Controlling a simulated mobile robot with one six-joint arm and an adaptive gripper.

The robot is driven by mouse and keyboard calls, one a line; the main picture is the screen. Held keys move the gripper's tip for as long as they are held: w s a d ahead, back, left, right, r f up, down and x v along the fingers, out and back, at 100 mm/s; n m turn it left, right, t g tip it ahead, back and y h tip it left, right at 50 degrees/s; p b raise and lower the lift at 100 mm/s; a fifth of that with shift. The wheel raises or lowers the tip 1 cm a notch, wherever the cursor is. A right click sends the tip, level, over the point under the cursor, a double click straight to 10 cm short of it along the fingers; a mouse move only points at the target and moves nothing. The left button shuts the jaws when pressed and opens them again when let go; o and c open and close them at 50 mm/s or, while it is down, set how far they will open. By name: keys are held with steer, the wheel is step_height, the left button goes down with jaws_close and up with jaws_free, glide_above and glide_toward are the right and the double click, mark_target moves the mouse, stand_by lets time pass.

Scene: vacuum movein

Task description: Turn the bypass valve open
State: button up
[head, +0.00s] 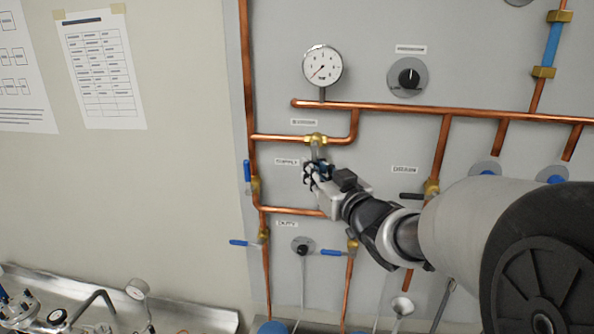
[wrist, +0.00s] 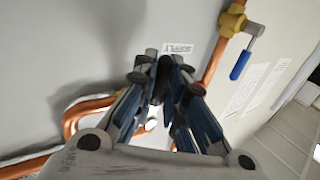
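The bypass valve's brass body (head: 316,140) sits on the short upper copper branch, beside a small label that is too small to read clearly. A grey lever runs down from it toward my gripper (head: 312,172), which is just below the body. The lever's lower end is largely hidden by the fingers. In the wrist view my gripper (wrist: 165,68) has its blue-padded fingers angled in toward each other, with a dark shape between the tips. I cannot tell whether they grip the lever.
A blue-handled valve (head: 247,172) is on the left vertical pipe; its handle (wrist: 240,65) shows in the wrist view. Another blue handle (head: 243,243) is lower left. A pressure gauge (head: 322,66) and black knob (head: 408,77) are above. A sink with fittings is at bottom left.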

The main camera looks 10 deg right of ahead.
jaws_close()
steer(key=shift+d+r+p, duration=0.1)
steer(key=shift+p, duration=0.25)
steer(key=s+d+r+n+g+h+p, duration=0.1)
steer(key=d+r+n+g+h+p, duration=0.3)
steer(key=n+h+p, duration=0.4)
steer(key=shift+s+d+r+n+g+p, duration=0.35)
steer(key=shift+r+n+g+p, duration=0.2)
steer(key=shift+n+g, duration=0.95)
steer(key=shift+h, duration=0.3)
steer(key=shift+d+r, duration=0.1)
steer(key=o, duration=0.6)
jaws_free()
